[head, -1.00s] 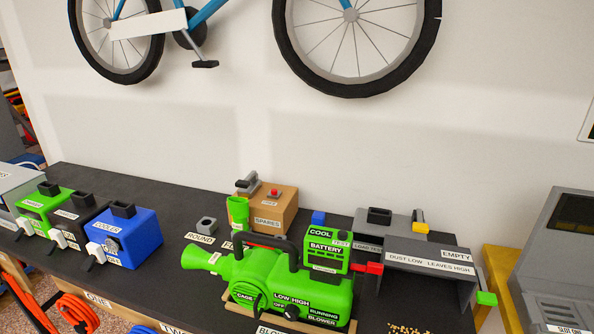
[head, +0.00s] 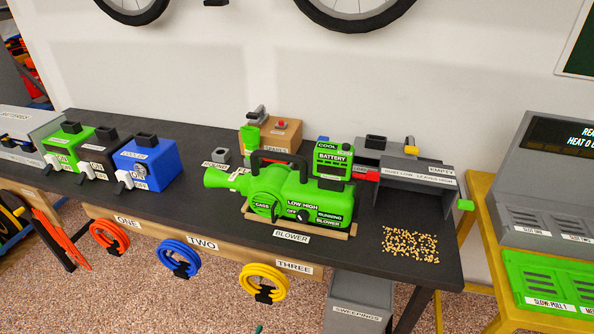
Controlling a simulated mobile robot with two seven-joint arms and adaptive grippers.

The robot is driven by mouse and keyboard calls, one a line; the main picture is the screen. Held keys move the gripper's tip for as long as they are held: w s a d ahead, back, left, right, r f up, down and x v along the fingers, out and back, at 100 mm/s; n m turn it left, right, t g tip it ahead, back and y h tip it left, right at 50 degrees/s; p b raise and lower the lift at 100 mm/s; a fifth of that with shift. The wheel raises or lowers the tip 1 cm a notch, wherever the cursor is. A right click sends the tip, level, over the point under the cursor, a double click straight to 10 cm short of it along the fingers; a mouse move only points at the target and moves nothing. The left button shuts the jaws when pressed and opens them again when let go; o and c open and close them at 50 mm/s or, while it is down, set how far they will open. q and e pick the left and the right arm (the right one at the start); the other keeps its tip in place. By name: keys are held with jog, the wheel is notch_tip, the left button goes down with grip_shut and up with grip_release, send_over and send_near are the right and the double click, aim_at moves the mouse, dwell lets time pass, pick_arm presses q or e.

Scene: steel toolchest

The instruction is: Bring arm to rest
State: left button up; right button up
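Neither of my arms nor either gripper shows in the head view. On the black bench (head: 352,252) stands a green blower (head: 298,200) with a black handle, its nozzle pointing left. A green battery (head: 332,160) marked "COOL" stands behind its right part. A grey chute-like box (head: 418,172) with "DUST LOW" and "EMPTY" labels is to the right. A patch of small tan pellets (head: 410,245) lies on the bench in front of that box.
Green (head: 70,146), black (head: 104,152) and blue (head: 148,164) boxes stand at the bench's left. Coiled hoses hang on its front, including a yellow one (head: 263,284). A grey bin (head: 357,303) is below. A yellow table (head: 481,238) with a grey console (head: 545,170) stands right.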

pick_arm(q)
jog(key=s+a+f+n+g+y, duration=0.1)
jog(key=s+a+f+n+g, duration=0.15)
jog(key=s+f, duration=0.6)
jog(key=s+a+f+n+g+y, duration=0.1)
jog(key=s+a+f+g, duration=0.4)
jog(key=f, duration=0.6)
jog(key=s+a+f+n+g+y, duration=0.1)
jog(key=s+a+f, duration=0.3)
jog(key=s, duration=0.6)
jog(key=s+a+f+n+g, duration=0.3)
jog(key=s+a+f+g, duration=0.1)
jog(key=s, duration=0.7)
jog(key=shift+f+y, duration=0.4)
jog(key=shift+f, duration=0.1)
pick_arm(e)
jog(key=shift+s+a, duration=0.1)
jog(key=shift+s, duration=0.2)
